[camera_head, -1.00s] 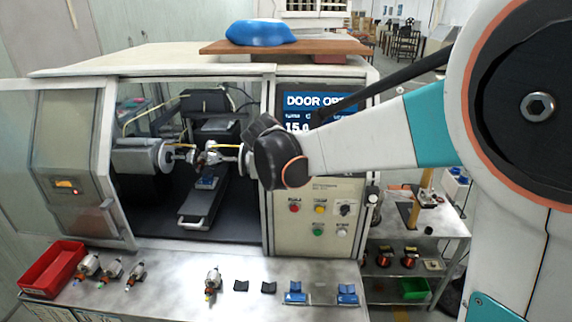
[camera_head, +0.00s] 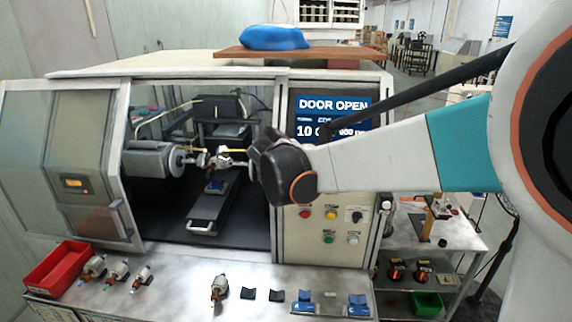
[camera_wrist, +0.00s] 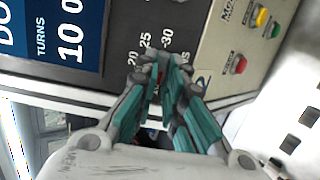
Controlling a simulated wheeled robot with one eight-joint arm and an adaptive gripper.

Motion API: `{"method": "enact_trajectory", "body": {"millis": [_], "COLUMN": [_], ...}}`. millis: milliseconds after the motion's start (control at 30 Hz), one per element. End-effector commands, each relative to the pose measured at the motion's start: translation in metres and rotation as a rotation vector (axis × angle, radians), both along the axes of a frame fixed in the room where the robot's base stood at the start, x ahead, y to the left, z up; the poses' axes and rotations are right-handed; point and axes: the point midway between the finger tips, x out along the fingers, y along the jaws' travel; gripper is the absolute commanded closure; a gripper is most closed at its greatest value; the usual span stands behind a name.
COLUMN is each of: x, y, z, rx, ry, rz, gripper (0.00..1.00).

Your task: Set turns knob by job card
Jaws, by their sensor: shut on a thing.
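In the wrist view my gripper (camera_wrist: 165,78) has its teal fingers closed together at the panel, on the turns knob, which they almost wholly hide. Scale marks reading 20, 25 and 30 show around the fingertips. The display (camera_wrist: 62,38) beside it reads TURNS 10, with the rest cut off. In the head view the display (camera_head: 333,118) reads DOOR OPEN with 10 below. My dark wrist hides the fingers and the knob there. I cannot make out a job card.
Push buttons and a black switch (camera_head: 355,215) sit on the panel (camera_head: 318,255) below my wrist. The winder door (camera_head: 70,165) is open. Armatures (camera_head: 219,288), a red tray (camera_head: 60,268) and blue holders (camera_head: 358,305) stand along the front bench. A shelf stands to the right.

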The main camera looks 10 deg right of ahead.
Motion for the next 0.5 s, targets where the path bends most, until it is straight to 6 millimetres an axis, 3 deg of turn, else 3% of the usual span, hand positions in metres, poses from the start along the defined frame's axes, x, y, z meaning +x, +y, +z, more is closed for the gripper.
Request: {"method": "enact_trajectory", "body": {"millis": [433,500], "x": [-0.0018,-0.0018], "y": [-0.0006,-0.0006], "z": [-0.0029,-0.0029], "rx": [-0.004,-0.004], "ry": [0.007,0.007], "rz": [0.002,0.002], "gripper": [1.00,0.76]}}
